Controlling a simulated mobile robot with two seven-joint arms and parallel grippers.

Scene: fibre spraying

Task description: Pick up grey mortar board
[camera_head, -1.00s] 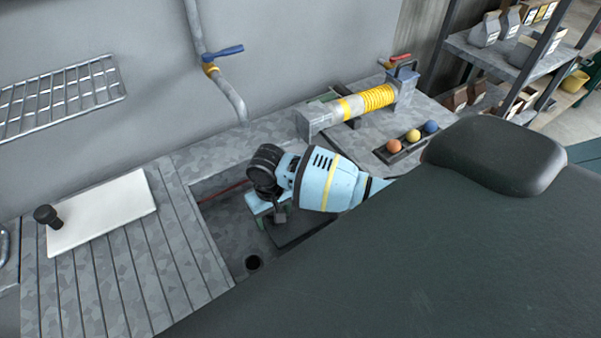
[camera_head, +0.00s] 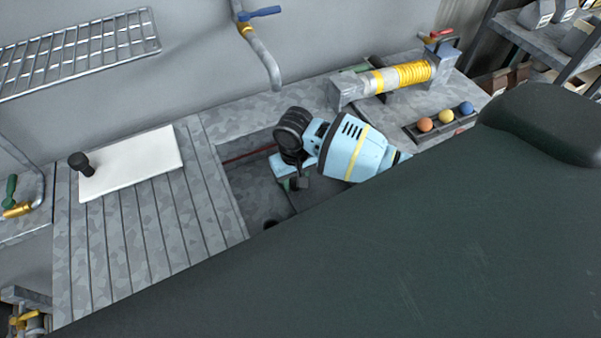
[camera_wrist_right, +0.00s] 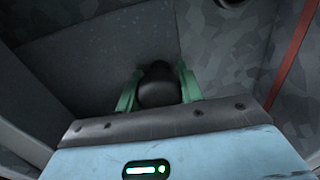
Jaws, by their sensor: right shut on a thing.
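The grey mortar board (camera_wrist_right: 95,60) is a dark grey flat board with a black knob (camera_wrist_right: 158,88), lying in the sink basin. In the head view only part of the board (camera_head: 318,190) shows; the rest is hidden by my right arm and my dark body. My right gripper (camera_head: 292,186) is light blue with green fingers and reaches down into the basin. In the right wrist view its two fingers (camera_wrist_right: 158,95) are shut on the knob, one on each side. My left gripper is not in view.
The basin has a drain (camera_head: 270,224) and close walls around the gripper. A white board (camera_head: 130,163) with a black knob lies on the ribbed drainboard (camera_head: 150,240). A yellow-coiled device (camera_head: 400,77) and a tray of coloured balls (camera_head: 447,117) stand right. A wire rack (camera_head: 80,55) hangs above.

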